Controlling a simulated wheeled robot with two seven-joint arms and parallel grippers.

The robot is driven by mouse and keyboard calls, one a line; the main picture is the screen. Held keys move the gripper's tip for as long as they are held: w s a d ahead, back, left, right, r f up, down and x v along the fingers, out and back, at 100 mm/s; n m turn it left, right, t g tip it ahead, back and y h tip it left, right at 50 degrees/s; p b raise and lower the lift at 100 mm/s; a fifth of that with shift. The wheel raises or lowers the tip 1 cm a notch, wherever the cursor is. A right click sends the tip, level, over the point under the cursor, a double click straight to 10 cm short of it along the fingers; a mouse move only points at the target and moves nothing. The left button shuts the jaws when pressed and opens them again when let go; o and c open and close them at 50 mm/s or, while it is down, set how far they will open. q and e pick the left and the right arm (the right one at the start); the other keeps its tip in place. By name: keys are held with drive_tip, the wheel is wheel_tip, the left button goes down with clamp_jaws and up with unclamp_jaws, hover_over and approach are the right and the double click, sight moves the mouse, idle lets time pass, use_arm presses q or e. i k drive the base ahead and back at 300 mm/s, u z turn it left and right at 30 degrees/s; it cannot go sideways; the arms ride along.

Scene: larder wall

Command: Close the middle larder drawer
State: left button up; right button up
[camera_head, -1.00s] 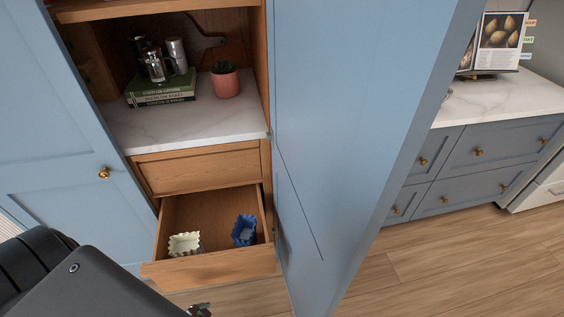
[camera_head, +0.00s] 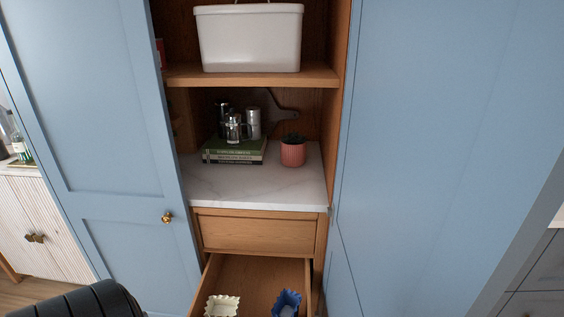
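The open wooden drawer (camera_head: 258,272) shows at the bottom of the head view, below a shut wooden drawer (camera_head: 258,233). The open drawer is pulled out toward me, and its front is cut off by the lower edge of the picture. Inside it are a cream scalloped dish (camera_head: 222,306) and a blue scalloped dish (camera_head: 287,303). Part of my dark arm shows at the lower left. Neither gripper is in view.
Blue larder doors stand open at left (camera_head: 100,130) and right (camera_head: 430,130), flanking the drawers. A marble shelf (camera_head: 255,185) above holds books (camera_head: 234,152), metal pots and a pink potted plant (camera_head: 293,152). A white bin (camera_head: 248,38) stands higher up.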

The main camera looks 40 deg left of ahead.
sight(258, 281)
drive_tip(key=k, duration=0.5)
drive_tip(key=u, duration=1.25)
drive_tip(key=i, duration=0.45)
drive_tip(key=k, duration=1)
drive_tip(key=z, duration=1.2)
drive_tip(key=i, duration=0.85)
drive_tip(key=u, duration=1.3)
